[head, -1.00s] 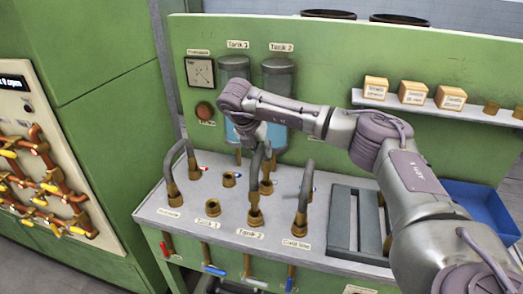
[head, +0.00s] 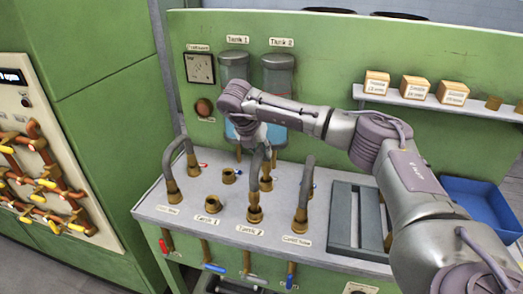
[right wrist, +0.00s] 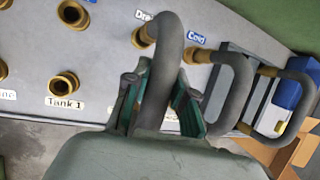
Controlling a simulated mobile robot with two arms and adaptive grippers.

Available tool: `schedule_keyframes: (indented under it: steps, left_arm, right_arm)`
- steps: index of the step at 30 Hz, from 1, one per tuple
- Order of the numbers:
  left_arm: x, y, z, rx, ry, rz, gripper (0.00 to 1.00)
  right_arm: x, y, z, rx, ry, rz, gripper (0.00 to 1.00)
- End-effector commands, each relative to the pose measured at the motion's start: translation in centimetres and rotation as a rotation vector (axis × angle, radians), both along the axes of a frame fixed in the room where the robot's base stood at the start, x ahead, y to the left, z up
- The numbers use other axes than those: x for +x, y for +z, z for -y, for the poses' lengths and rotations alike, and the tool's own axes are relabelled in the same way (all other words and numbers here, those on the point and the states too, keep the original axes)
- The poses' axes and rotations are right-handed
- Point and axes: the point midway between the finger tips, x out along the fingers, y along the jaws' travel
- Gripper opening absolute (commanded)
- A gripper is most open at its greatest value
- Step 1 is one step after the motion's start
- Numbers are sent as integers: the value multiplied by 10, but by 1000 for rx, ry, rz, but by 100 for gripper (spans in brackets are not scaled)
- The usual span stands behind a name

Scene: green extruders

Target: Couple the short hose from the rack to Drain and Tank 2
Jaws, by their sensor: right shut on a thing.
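My right gripper (head: 262,142) is above the green bench and shut on the short grey hose (head: 256,170). In the right wrist view its fingers (right wrist: 160,108) straddle the hose (right wrist: 167,62). The hose arches upright, with brass ends. Its far end is at the Drain port (right wrist: 146,35), beside the Drain label. Its near brass end (head: 254,213) is at the Tank 2 port, behind the Tank 2 label (head: 250,230); my gripper hides this end in the wrist view. I cannot tell whether either end is fully seated. My left gripper is not in view.
Another hose (head: 172,172) arches on the left and one (head: 303,190) on the right, close to the held hose. The Tank 1 port (head: 213,204) is open. A slotted grey rack (head: 343,225) and blue bin (head: 485,200) are to the right.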

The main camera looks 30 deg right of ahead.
Motion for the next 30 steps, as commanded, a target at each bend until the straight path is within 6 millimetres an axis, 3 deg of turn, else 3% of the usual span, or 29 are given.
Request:
schedule_keyframes:
  steps: [30]
  left_arm:
    - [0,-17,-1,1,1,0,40]
  right_arm:
    - [0,-21,0,0,0,2,0]
